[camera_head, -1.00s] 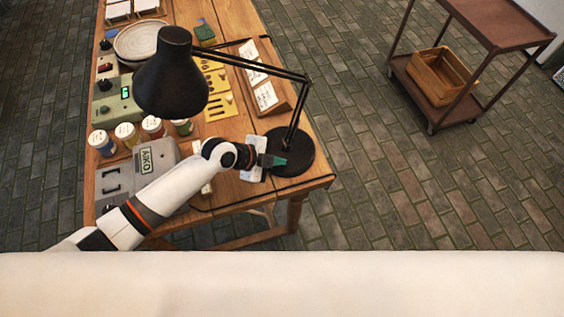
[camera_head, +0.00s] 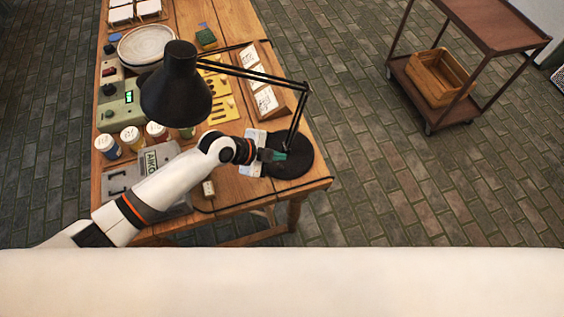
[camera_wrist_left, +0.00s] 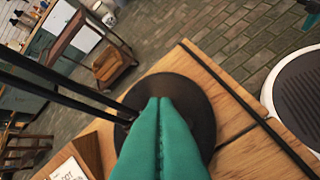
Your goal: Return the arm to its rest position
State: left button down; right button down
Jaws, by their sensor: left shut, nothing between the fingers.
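My left arm (camera_head: 160,188) comes in from the left and reaches over the near end of the wooden table. My left gripper (camera_head: 280,156) has green fingers and is by the round black base of the lamp (camera_head: 296,166). In the left wrist view its fingers (camera_wrist_left: 160,130) are pressed together with nothing between them, and the dark lamp base (camera_wrist_left: 204,105) shows behind them. I cannot tell whether the fingers touch the base.
The black lamp head (camera_head: 176,92) and its arm hang over the table (camera_head: 236,188). A grey AIKO box (camera_head: 120,182), paint jars (camera_head: 132,138) and a pale plate (camera_head: 146,44) stand left. A brown cart (camera_head: 420,75) holds a wooden crate (camera_head: 440,76).

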pick_arm(q)
notch_tip(320, 180, up, 2)
jog(key=shift+r+p, duration=0.15)
jog(key=shift+p, duration=0.4)
